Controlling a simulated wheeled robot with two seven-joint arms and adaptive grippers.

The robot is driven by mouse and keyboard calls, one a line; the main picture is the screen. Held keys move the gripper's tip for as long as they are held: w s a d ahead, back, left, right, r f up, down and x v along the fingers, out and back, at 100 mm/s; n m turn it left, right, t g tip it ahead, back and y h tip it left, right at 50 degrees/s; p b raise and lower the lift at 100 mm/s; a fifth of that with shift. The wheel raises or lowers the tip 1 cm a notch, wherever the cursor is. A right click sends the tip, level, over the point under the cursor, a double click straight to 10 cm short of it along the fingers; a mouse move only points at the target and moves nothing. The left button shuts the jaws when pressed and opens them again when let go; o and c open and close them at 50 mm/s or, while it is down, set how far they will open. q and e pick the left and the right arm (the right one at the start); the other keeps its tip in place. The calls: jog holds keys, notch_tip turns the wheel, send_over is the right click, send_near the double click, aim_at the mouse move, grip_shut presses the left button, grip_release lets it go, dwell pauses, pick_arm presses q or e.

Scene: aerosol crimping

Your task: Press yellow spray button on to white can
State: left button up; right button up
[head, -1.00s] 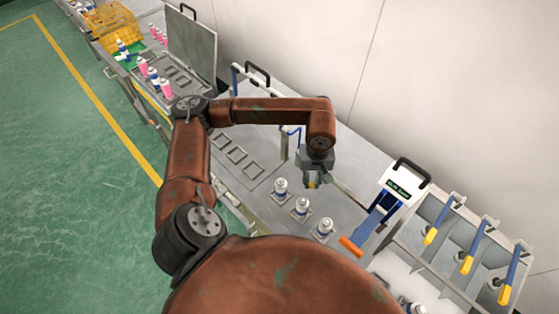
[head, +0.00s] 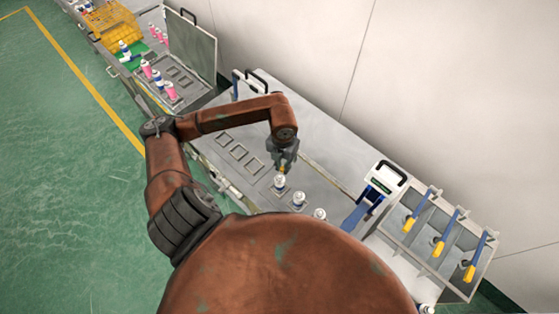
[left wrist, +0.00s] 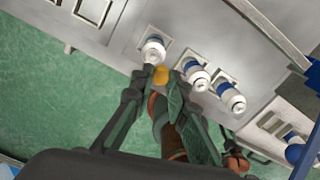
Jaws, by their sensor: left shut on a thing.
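Three white cans with blue bands stand in square holders on the grey table. The leftmost white can (head: 279,184) is just below my left gripper (head: 283,165); the others are the middle can (head: 298,200) and the right can (head: 319,214). The left gripper is shut on the small yellow spray button (left wrist: 161,75), which shows between its fingertips in the left wrist view. The button appears close above the leftmost can (left wrist: 153,49); I cannot tell whether they touch. My right gripper is not in view.
Empty square holders (head: 239,151) lie left of the cans. A press with a white head (head: 385,181) and blue lever stands to the right, beside a bin rack with yellow-tipped blue handles (head: 437,246).

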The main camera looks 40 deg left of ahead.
aim_at(279, 178)
pick_arm(q)
jog(key=n, duration=0.1)
jog(key=a+n, duration=0.1)
jog(key=shift+s+f+n, duration=0.15)
jog(key=shift+s+n, duration=0.1)
jog(key=shift+n, duration=0.15)
jog(key=shift+f, duration=0.55)
jog(key=shift+f+b, duration=1.15)
jog(key=shift+f, duration=0.45)
jog(key=shift+f+b, duration=0.6)
jog(key=shift+f, duration=0.1)
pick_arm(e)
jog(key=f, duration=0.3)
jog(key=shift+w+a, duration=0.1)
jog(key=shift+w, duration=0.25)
pick_arm(q)
jog(key=shift+b, duration=0.5)
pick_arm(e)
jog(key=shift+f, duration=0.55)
